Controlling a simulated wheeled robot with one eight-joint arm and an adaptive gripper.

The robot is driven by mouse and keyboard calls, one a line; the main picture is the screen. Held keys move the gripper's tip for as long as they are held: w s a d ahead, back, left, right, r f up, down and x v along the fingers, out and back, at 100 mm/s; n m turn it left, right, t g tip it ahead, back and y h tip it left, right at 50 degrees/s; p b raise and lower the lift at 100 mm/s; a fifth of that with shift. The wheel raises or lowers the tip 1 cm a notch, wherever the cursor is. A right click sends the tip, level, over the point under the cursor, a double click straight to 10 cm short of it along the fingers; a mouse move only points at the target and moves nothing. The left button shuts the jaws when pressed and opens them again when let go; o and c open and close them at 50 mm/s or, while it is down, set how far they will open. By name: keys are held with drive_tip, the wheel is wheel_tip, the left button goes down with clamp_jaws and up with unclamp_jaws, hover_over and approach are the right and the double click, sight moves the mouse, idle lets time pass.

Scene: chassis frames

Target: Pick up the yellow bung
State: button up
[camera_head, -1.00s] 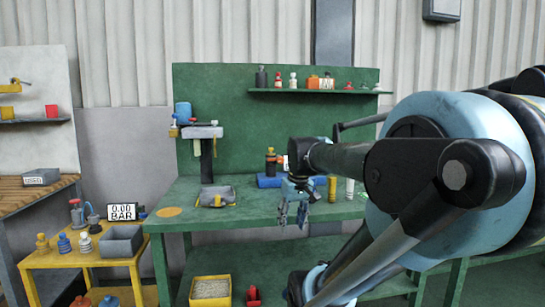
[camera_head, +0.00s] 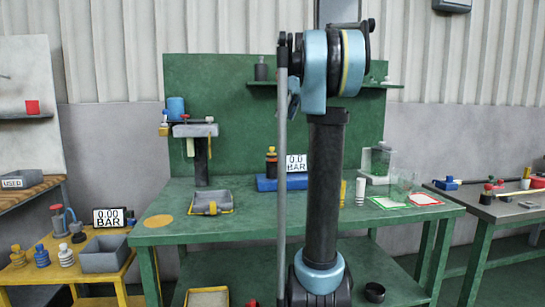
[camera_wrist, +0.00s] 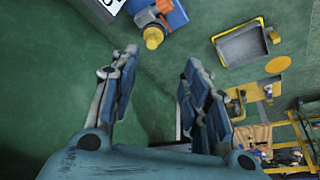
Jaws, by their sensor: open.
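Several yellow items could be the bung, and I cannot tell which it is. A yellow stopper-like piece (camera_head: 16,257) stands on the yellow cart at the left. A yellow cap (camera_head: 271,150) tops a dark and red stack on a blue base; a yellow-topped piece by a blue base (camera_wrist: 153,38) shows at the top of the wrist view. My gripper (camera_wrist: 158,68) is open and empty in the wrist view, above the green bench, its fingers apart and below that piece in the picture. In the head view I cannot make out my gripper; my upright arm hides the bench middle.
The green bench (camera_head: 270,232) carries a grey tray (camera_head: 211,201), an orange disc (camera_head: 158,221), a pressure display (camera_head: 297,163) and a pale cylinder (camera_head: 361,191). The yellow cart (camera_head: 45,275) holds a grey bin (camera_head: 104,254) and bottles. A grey table (camera_head: 510,210) stands right.

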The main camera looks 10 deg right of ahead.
drive_tip(key=w+r, duration=0.1)
drive_tip(key=w, duration=0.1)
approach(272, 153)
drive_tip(key=shift+w+a+f, duration=0.1)
drive_tip(key=shift+w+f, duration=0.1)
drive_tip(key=shift+w, duration=0.4)
drive_tip(key=shift+w+a+f, duration=0.1)
drive_tip(key=shift+w+f, duration=0.1)
drive_tip(key=shift+w, duration=0.35)
drive_tip(key=shift+s+x, duration=0.15)
drive_tip(key=shift+x, duration=1.2)
drive_tip(key=shift+s+x, duration=0.1)
drive_tip(key=shift+x, duration=1.25)
drive_tip(key=shift+a, duration=0.2)
drive_tip(key=shift+c, duration=0.4)
clamp_jaws()
